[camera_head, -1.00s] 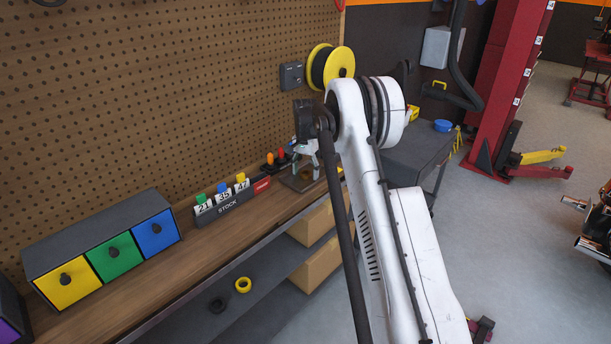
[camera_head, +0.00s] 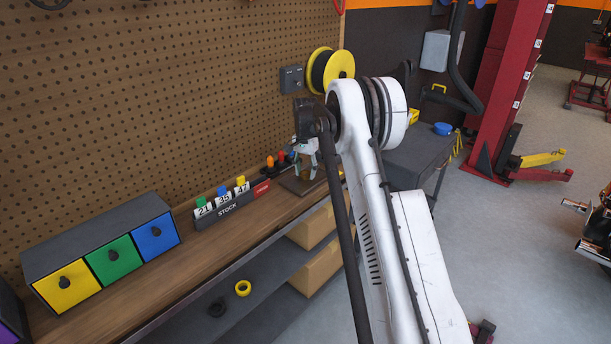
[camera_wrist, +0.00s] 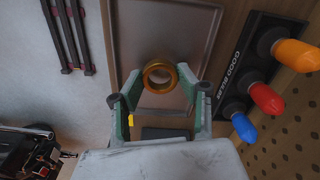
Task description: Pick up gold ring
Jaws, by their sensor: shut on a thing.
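The gold ring (camera_wrist: 160,76) shows in the wrist view between the two fingertips of my gripper (camera_wrist: 159,84). The fingers are closed in on its left and right sides. Behind the ring is a flat metal tray (camera_wrist: 200,22) with a raised rim. In the head view my gripper (camera_head: 308,168) is above that tray (camera_head: 296,186) at the far end of the workbench. The ring is too small and hidden by the gripper to make out clearly there.
A dark holder (camera_wrist: 226,68) with orange, red and blue capped items stands close to the tray. The stock rack (camera_head: 228,208) and a drawer unit (camera_head: 103,250) stand along the workbench (camera_head: 185,262). The pegboard (camera_head: 170,90) rises behind. The bench between is mostly clear.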

